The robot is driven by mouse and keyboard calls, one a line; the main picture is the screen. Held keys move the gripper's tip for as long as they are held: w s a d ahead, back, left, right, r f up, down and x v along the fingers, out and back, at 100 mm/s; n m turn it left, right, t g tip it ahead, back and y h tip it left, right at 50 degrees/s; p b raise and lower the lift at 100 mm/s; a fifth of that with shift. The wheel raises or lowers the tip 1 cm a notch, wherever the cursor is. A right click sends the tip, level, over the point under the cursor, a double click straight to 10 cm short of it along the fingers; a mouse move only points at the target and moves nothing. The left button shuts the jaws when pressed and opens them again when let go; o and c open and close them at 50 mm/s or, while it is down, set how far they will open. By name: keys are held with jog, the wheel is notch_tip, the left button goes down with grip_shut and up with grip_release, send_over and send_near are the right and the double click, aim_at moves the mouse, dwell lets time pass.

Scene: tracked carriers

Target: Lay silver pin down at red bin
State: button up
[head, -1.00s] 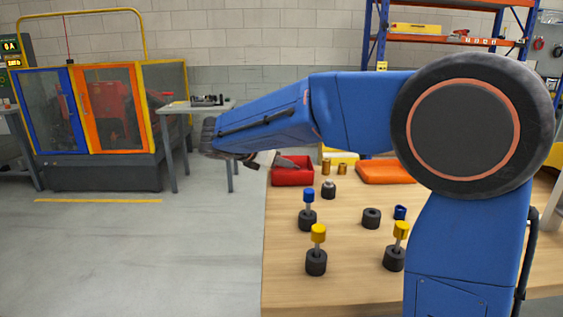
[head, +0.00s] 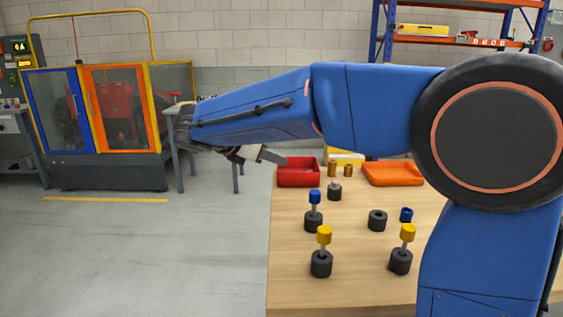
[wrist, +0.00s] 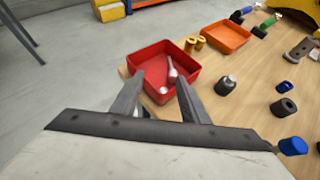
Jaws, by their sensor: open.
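The red bin (head: 298,180) stands at the table's far left corner. In the wrist view the red bin (wrist: 185,91) lies just beyond my fingers. A silver pin (wrist: 172,68) lies inside it, tinted pink, with a small pale round piece (wrist: 163,90) near it. My gripper (wrist: 160,80) is open and empty, its two fingers apart in front of the bin.
Black holders carry blue-topped (head: 314,197) and yellow-topped (head: 323,234) pins; another holds a silver-topped piece (head: 334,186). An empty black ring (head: 377,220) and blue ring (head: 406,214) stand nearby. An orange tray (head: 392,182) and brass pieces (head: 347,170) are right of the bin.

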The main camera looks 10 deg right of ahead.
jog(key=v, duration=0.9)
jog(key=shift+a, duration=0.15)
jog(key=shift+s+r, duration=0.1)
jog(key=shift+s, duration=0.05)
